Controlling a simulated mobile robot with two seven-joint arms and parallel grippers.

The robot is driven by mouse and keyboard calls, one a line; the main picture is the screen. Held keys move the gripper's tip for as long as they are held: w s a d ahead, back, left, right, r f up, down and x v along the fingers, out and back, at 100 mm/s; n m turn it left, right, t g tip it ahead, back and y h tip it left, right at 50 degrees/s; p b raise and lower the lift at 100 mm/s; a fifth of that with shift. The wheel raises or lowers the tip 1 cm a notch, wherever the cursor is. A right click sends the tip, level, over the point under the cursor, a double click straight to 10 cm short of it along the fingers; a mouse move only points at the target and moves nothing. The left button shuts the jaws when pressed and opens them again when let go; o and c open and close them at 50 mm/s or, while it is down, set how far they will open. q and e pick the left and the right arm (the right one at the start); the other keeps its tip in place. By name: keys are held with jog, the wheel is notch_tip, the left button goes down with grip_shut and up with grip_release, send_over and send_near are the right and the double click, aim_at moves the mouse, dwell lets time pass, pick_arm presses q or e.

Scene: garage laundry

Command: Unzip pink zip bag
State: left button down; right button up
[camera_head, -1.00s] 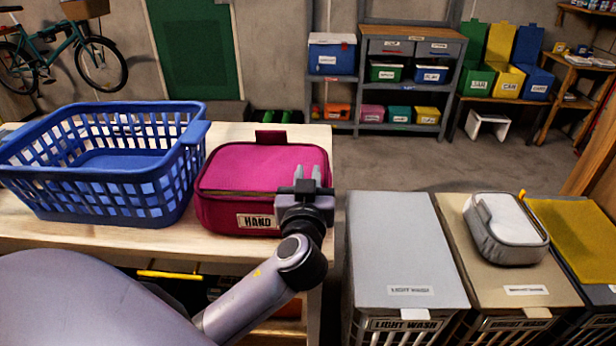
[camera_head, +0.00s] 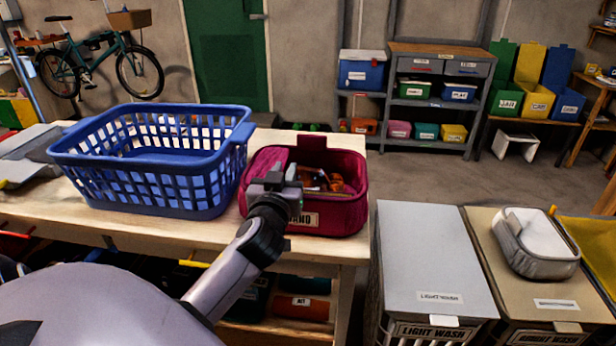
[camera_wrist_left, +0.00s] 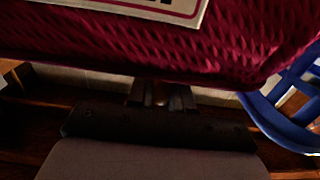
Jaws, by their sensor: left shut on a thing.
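The pink zip bag (camera_head: 342,214) stands on the wooden table beside the blue basket, with a partly covered label on its front. Its top is open, and brown and orange items show inside. A pink flap lies at its left, partly behind my left gripper (camera_head: 290,178). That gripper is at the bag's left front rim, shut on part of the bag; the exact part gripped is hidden. In the left wrist view the bag's quilted front (camera_wrist_left: 240,40) fills the top, with the fingers (camera_wrist_left: 160,95) just below it. My right gripper is not in view.
A blue laundry basket (camera_head: 160,190) stands close to the left of the bag. The table's right edge lies just past the bag. Beyond a gap are a grey-lidded bin (camera_head: 425,250) and a tan-lidded bin with a grey-and-white pouch (camera_head: 535,242).

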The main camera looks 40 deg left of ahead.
pick_arm(q)
jog(key=s+a, duration=0.2)
jog(key=a, duration=0.1)
jog(key=s+a, duration=0.1)
jog(key=a, duration=0.1)
jog(key=shift+s+a, duration=0.15)
jog(key=shift+a, duration=0.1)
jog(key=c, duration=1.1)
grip_release()
jog(key=shift+s, duration=0.1)
jog(key=shift+s+d+f, duration=0.1)
jog(key=shift+s+d, duration=0.1)
jog(key=v, duration=0.6)
jog(key=shift+s+d+b, duration=0.1)
jog(key=shift+s+b, duration=0.05)
jog(key=shift+b, duration=0.15)
